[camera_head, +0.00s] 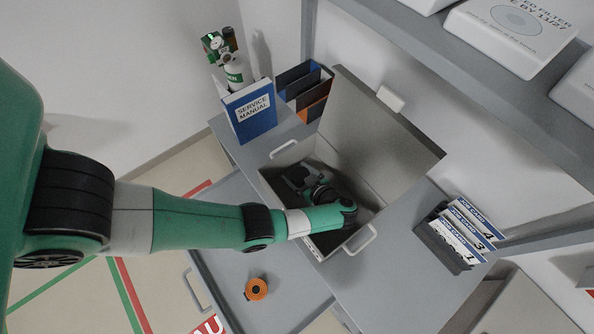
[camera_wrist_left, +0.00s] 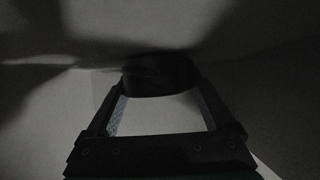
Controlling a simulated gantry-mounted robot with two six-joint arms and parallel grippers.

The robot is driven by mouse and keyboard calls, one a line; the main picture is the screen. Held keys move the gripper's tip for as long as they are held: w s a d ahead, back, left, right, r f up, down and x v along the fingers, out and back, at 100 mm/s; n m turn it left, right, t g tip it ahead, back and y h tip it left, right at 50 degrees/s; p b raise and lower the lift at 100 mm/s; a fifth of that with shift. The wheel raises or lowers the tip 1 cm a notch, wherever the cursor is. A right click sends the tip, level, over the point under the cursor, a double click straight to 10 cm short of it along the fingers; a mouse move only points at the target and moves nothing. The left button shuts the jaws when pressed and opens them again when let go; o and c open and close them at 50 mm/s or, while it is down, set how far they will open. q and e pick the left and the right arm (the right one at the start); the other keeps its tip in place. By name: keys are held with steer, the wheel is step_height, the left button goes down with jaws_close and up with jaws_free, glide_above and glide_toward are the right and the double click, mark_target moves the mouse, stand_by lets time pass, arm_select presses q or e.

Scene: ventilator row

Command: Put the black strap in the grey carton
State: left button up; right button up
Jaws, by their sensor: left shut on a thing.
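The grey carton (camera_head: 365,165) stands open on the grey worktop, with its lid raised at the back and a pale handle at each end. My left arm comes in from the left and bends down into it. My left gripper (camera_head: 297,178) is inside the carton, low in its shadowed left part. In the left wrist view, the gripper's fingers (camera_wrist_left: 160,90) are closed on the black strap (camera_wrist_left: 160,76), a dark rounded band across the fingertips. Whether the strap touches the carton floor is too dark to tell. My right gripper is not in view.
A blue service manual (camera_head: 250,110), a file holder (camera_head: 305,90) and a gas cylinder (camera_head: 233,72) stand beyond the carton's left end. A card rack (camera_head: 455,240) is to the right. An orange-and-black roll (camera_head: 257,289) lies on the lower grey surface. A shelf with white boxes (camera_head: 515,30) overhangs upper right.

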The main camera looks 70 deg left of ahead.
arm_select(q)
steer(key=o, duration=1.1)
steer(key=shift+f, duration=0.1)
steer(key=shift+o, duration=0.2)
steer(key=shift+r, duration=0.25)
steer(key=v, duration=0.7)
steer(key=shift+w+d, duration=0.1)
steer(key=shift+d, duration=0.2)
